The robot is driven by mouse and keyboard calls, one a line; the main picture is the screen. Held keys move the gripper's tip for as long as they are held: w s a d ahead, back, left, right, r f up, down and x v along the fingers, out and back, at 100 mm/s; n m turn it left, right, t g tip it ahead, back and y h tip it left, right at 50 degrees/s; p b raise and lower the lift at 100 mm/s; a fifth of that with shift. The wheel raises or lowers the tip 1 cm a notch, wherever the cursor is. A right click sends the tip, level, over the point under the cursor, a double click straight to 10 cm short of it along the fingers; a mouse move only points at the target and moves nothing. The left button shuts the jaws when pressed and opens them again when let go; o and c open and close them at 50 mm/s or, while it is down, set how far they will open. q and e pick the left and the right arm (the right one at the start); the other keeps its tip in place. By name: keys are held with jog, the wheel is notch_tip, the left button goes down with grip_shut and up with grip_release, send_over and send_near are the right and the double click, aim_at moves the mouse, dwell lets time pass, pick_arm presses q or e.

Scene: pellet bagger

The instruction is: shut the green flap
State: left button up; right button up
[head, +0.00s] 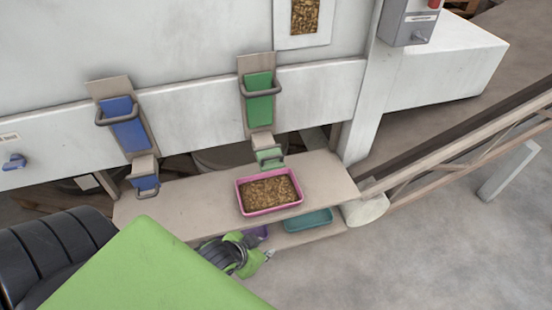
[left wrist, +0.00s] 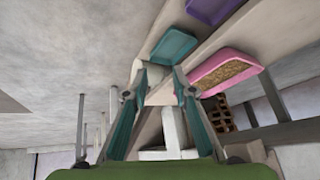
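The green chute on the machine front has an upper green panel (head: 259,84) with a grey bar handle. I cannot tell how far the flap stands open. My left gripper (head: 267,257) is low in front of the bench, well apart from the flap. In the left wrist view its two fingers (left wrist: 157,82) are spread with nothing between them. The flap does not show there. My right gripper is not in view.
The pink tray stands on the bench (head: 165,205); a teal tray (head: 308,221) and a purple tray (head: 256,233) are on a lower shelf. A blue chute (head: 127,130) is to the left. A conveyor rail (head: 450,150) runs off right. Floor at lower right is clear.

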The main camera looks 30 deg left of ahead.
pick_arm(q)
jog(key=w+a+r+m+t+h, duration=0.1)
jog(key=w+a+r+t, duration=0.25)
jog(key=w, duration=0.25)
jog(key=m+t+h, duration=0.3)
jog(key=m+h, duration=0.3)
jog(key=h, duration=0.5)
send_near(276, 157)
jog(key=x, duration=1)
jog(key=shift+w+a+f, duration=0.1)
jog(key=shift+w+f, duration=0.15)
grip_shut()
